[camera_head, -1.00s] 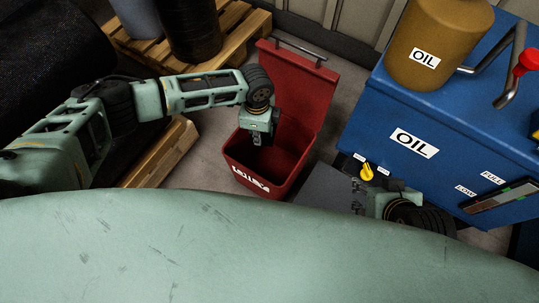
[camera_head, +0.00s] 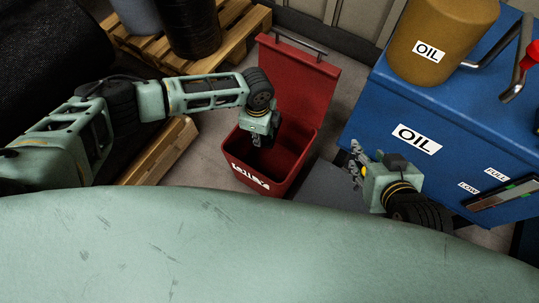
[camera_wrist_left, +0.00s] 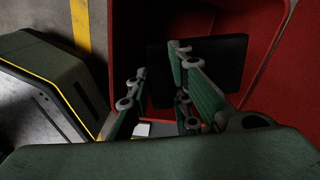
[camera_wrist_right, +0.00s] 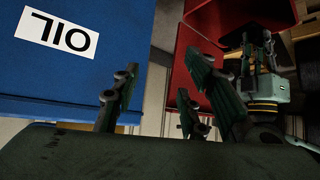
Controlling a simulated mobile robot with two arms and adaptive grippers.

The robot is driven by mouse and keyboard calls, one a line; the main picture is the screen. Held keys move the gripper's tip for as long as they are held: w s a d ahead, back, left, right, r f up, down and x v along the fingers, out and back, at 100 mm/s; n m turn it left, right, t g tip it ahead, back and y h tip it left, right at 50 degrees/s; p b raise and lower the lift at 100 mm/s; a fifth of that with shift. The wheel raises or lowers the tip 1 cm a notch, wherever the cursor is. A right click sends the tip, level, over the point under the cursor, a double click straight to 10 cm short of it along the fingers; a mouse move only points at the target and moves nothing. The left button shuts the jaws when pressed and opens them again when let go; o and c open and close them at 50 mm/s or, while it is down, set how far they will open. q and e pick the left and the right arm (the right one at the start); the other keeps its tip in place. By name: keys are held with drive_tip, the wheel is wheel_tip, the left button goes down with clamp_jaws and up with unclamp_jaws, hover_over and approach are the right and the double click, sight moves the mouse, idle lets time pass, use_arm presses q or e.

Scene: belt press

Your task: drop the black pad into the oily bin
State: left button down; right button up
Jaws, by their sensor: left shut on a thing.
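The red oily bin (camera_head: 300,85) stands open on the floor, its lid raised at the back. White lettering, partly unreadable, marks its front. My left gripper (camera_head: 257,143) points down at the bin's mouth. In the left wrist view, the black pad (camera_wrist_left: 225,65) shows as a dark flat panel at the fingers of my left gripper (camera_wrist_left: 163,90), over the red bin interior (camera_wrist_left: 265,25). The gripper is shut on it. In the head view the pad merges with the dark interior. My right gripper (camera_head: 357,165) is beside the blue machine; its fingers (camera_wrist_right: 160,95) are apart and empty.
The blue machine (camera_head: 440,110) with OIL labels stands right of the bin. A brown oil can (camera_head: 440,45) is on top. Wooden pallets (camera_head: 160,155) lie to the left and behind. A grey plate (camera_head: 325,182) lies between bin and machine.

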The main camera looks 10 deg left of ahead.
use_arm(q)
wheel_tip(320, 180, down, 2)
drive_tip(key=shift+f+b, duration=0.1)
drive_tip(key=shift+b, duration=1)
use_arm(e)
drive_tip(key=w+a+r+t+y, duration=0.25)
drive_tip(key=w+r+t, duration=0.35)
drive_tip(key=r, duration=0.3)
use_arm(q)
drive_tip(key=shift+f+b, duration=0.5)
drive_tip(key=shift+b, duration=0.15)
drive_tip(key=shift+f+b, duration=0.45)
drive_tip(key=shift+b, duration=0.1)
drive_tip(key=shift+f, duration=0.1)
use_arm(e)
wheel_tip(320, 180, up, 13)
drive_tip(key=s+a+t+y, duration=0.1)
drive_tip(key=t, duration=0.6)
drive_tip(key=shift+a+n+y, duration=0.3)
drive_tip(key=shift+a+y, duration=0.05)
drive_tip(key=shift+a, duration=0.05)
use_arm(q)
drive_tip(key=c, duration=1.5)
unclamp_jaws()
wheel_tip(320, 180, up, 12)
drive_tip(key=shift+r, duration=0.1)
